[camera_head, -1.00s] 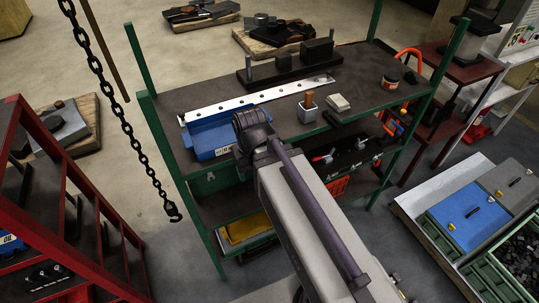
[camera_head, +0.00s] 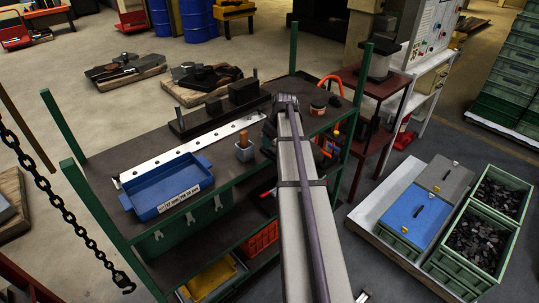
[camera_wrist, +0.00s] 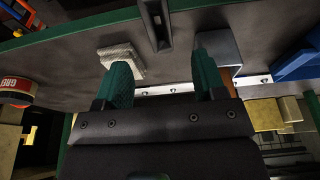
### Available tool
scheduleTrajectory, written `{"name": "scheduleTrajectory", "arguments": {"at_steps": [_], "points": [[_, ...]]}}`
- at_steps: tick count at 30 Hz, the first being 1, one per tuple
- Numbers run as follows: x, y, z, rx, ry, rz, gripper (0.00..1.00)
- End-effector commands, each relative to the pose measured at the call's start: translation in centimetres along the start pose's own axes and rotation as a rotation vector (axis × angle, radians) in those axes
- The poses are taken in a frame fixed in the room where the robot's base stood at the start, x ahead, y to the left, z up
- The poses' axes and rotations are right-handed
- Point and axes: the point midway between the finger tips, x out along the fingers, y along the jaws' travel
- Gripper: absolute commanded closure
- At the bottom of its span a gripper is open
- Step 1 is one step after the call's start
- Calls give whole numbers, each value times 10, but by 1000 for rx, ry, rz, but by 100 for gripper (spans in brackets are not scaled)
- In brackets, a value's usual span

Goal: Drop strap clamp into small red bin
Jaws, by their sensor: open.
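My gripper (camera_wrist: 164,72) is open and empty, its two green fingers spread above the dark bench top (camera_wrist: 85,45) in the wrist view. A dark, slotted piece (camera_wrist: 155,25) lies beyond the fingertips near the bench edge; it may be the strap clamp, but I cannot tell for sure. In the head view my arm hides the gripper and this piece. An orange-red bin (camera_head: 262,240) stands on the lower shelf, partly behind my arm; it is the only small red bin I make out.
A pale block (camera_wrist: 120,60) and a grey cup (camera_wrist: 218,48) with a wooden handle flank the fingers. A chain (camera_head: 60,200) hangs at the left.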

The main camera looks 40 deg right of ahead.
Motion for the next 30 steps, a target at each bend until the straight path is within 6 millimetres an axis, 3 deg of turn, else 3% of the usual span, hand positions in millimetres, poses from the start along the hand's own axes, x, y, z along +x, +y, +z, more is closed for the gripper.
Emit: {"name": "scheduleTrajectory", "arguments": {"at_steps": [3,8,18,25,30], "points": [[15,0,1,1,-1,0,36],[16,-1,1,2,-1,0,36],[79,0,2,4,-2,0,36],[75,-1,1,4,-2,0,36],[75,-1,0,3,-2,0,51]]}}
